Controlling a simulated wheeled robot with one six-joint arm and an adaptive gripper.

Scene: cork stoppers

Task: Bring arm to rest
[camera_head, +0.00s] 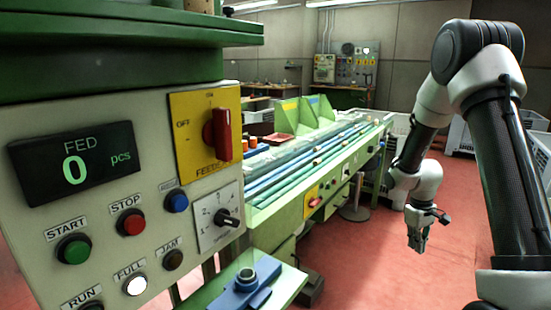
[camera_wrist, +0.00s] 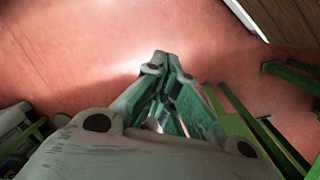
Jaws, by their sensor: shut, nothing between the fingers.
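My gripper (camera_head: 418,245) hangs at the end of my arm on the right of the head view, pointing down over the red floor. It is apart from the machine and the bench. In the wrist view my gripper (camera_wrist: 163,60) has its fingertips together with nothing between them. My arm is bent, with its upper links rising at the right edge of the head view and its forearm coming down to the wrist.
A control panel (camera_head: 120,215) with a display reading 0 fills the left. A green conveyor bench (camera_head: 345,165) runs back in the middle. A blue fitting (camera_head: 243,288) sits on a green ledge. Grey crates (camera_head: 460,135) stand behind my arm. Red floor (camera_head: 370,270) is clear below my gripper.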

